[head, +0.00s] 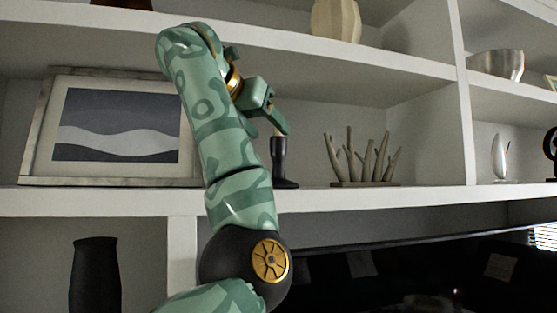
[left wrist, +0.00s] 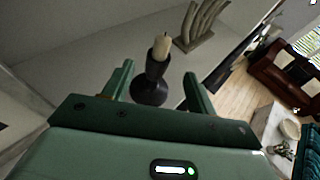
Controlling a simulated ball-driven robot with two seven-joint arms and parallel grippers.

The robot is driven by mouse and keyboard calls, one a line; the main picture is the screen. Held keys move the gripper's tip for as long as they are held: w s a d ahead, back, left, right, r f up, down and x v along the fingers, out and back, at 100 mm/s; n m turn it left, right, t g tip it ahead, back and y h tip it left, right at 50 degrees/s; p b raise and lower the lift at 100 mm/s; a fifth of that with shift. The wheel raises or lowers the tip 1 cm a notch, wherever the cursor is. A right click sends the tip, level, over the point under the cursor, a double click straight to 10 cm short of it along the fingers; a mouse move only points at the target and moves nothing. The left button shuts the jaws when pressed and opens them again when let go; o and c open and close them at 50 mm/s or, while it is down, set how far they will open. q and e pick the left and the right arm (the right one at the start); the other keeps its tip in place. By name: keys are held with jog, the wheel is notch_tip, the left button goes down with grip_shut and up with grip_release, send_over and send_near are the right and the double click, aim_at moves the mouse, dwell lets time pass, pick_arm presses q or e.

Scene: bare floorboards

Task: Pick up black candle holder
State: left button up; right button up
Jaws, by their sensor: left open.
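The black candle holder (head: 279,162) stands upright on the middle white shelf, with a pale candle in its top. My left gripper (head: 279,118) is raised in front of the shelf at the height of the holder's top and partly covers the candle in the head view. In the left wrist view the candle holder (left wrist: 152,82) shows between the two open fingers of the gripper (left wrist: 160,82), with visible gaps on both sides. Nothing is held. My right gripper is in neither view.
A coral-like branch ornament (head: 362,165) stands just right of the holder. A framed picture (head: 40,150) leans at the left, behind my arm. A black vase (head: 95,275) stands lower left, and a dark television (head: 400,275) lies below the shelf. The upper shelf (head: 330,52) runs above.

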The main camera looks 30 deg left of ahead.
aim_at(276, 137)
pick_arm(q)
jog(key=x, duration=0.2)
jog(key=shift+w+a+f+p, duration=0.1)
jog(key=shift+w+a+p, duration=0.15)
jog(key=shift+w+p, duration=0.1)
jog(key=shift+w+f, duration=0.1)
jog(key=shift+w, duration=0.1)
jog(key=p+x, duration=0.4)
jog(key=shift+w+d, duration=0.1)
jog(key=shift+w, duration=0.05)
jog(key=shift+w+f, duration=0.1)
jog(key=shift+w, duration=0.25)
jog(key=shift+s, duration=0.2)
jog(key=c, duration=0.4)
grip_shut()
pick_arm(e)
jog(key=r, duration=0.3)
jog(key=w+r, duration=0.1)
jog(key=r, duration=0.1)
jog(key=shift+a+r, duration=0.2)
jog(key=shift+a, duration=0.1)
